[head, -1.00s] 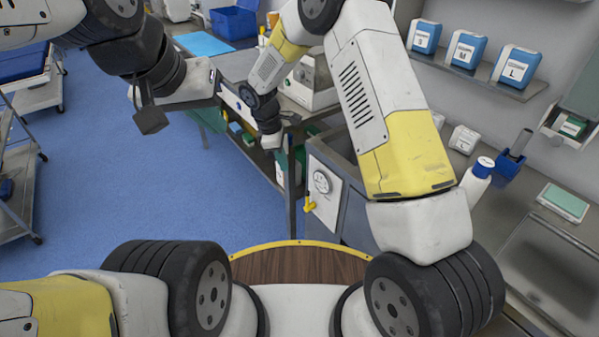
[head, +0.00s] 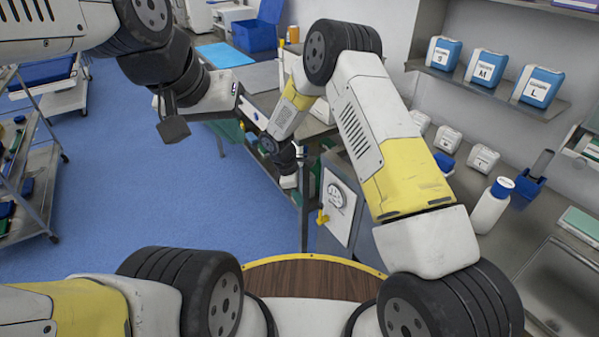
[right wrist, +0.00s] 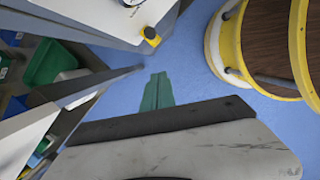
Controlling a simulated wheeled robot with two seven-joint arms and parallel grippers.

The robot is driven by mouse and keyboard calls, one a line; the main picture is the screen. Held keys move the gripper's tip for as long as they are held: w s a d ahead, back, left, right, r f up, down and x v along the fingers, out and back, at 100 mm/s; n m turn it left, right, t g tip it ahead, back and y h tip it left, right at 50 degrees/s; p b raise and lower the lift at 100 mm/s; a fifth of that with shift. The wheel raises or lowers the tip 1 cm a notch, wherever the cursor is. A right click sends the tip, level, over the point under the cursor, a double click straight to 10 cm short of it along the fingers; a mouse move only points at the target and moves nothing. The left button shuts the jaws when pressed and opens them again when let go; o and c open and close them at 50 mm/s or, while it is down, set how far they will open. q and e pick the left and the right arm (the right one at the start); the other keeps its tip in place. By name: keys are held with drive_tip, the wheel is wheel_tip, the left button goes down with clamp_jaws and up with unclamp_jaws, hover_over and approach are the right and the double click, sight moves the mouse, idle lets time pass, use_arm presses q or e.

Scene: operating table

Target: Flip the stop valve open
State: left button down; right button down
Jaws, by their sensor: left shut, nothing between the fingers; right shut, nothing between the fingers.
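The stop valve's yellow lever (head: 322,216) is on the pale front panel (head: 340,230), below and left of a round white gauge (head: 337,196). The lever also shows near the top of the right wrist view (right wrist: 151,36). My right gripper (head: 289,181) is left of the panel in the head view, apart from the lever. Its green fingers (right wrist: 157,80) are together and empty over the blue floor in the right wrist view. My left gripper (head: 240,104) is further left, held high and away from the valve; its fingertips are hard to make out.
A grey bench with a white bottle (head: 491,205) runs along the right. A shelf holds blue-and-white containers (head: 487,67). A grey table (head: 255,78) stands behind my arms, with bins below it. Trolleys (head: 38,190) stand at the left. Blue floor (head: 120,200) lies clear between.

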drive_tip(key=shift+w+d+f, duration=0.1)
drive_tip(key=shift+d+f, duration=0.45)
drive_tip(key=shift+d, duration=0.25)
drive_tip(key=shift+s+d+f, duration=0.1)
drive_tip(key=shift+d+f, duration=0.4)
drive_tip(key=shift+d, duration=0.3)
drive_tip(key=shift+w+d+f, duration=0.1)
drive_tip(key=shift+d+f, duration=0.45)
drive_tip(key=shift+d, duration=0.25)
